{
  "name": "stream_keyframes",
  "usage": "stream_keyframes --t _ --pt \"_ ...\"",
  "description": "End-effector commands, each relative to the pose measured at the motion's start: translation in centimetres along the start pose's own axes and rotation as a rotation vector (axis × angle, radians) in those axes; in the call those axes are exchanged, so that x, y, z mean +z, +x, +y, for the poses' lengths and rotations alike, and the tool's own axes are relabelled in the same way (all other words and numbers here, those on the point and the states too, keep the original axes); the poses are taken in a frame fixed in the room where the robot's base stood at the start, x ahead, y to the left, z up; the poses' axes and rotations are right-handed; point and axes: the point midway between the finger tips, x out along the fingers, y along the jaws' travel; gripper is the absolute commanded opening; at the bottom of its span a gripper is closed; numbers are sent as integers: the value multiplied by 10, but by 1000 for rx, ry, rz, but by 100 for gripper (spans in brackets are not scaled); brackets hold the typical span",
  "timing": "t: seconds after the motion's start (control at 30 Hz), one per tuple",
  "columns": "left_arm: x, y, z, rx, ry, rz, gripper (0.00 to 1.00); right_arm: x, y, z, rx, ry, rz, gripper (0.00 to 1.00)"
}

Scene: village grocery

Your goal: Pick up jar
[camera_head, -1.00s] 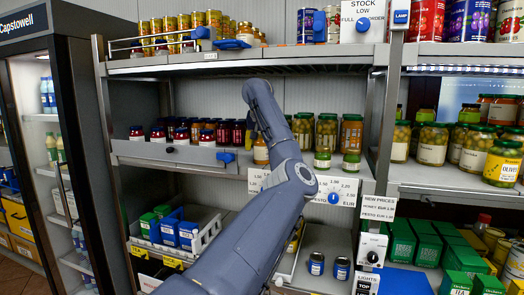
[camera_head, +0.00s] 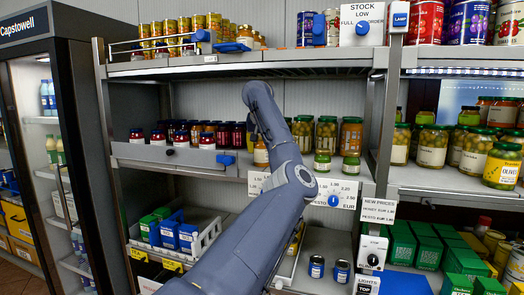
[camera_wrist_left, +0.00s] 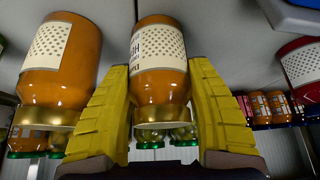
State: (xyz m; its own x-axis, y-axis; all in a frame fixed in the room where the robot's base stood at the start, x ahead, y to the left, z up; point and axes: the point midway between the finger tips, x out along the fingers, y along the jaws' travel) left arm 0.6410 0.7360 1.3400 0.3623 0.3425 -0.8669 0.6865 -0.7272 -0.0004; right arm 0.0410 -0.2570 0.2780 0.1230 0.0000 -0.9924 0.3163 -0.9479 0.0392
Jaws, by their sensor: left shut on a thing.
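My left gripper (camera_wrist_left: 162,85) shows in the left wrist view with its yellow fingers shut on an orange jar (camera_wrist_left: 160,50) with a white dotted label and a gold lid. The jar appears lid down in that view, as do the jars around it. A matching orange jar (camera_wrist_left: 65,55) stands to the left, outside the fingers. In the head view an orange jar (camera_head: 261,153) shows beside my left arm on the middle shelf; I cannot tell whether it is the held one. The arm hides the fingers there. My right gripper is not in view.
Red-filled jars (camera_head: 207,137) line the middle shelf (camera_head: 160,154) at left. Green-lidded jars (camera_head: 326,132) stand to the right of my arm. A price panel with a blue dial (camera_head: 334,200) hangs at the shelf front. A metal post (camera_head: 385,120) divides the shelves.

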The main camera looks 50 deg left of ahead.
Motion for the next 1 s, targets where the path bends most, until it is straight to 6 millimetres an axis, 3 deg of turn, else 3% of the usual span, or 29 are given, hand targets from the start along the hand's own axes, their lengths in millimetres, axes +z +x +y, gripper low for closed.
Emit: stream_keyframes --t 0.47,0.77,1.0 --pt "-18 -32 -1 1 -1 1 8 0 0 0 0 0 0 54" --pt "2 -42 0 -1 -3 2 8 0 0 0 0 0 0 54" --pt "33 -60 2 2 -4 3 8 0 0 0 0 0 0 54"
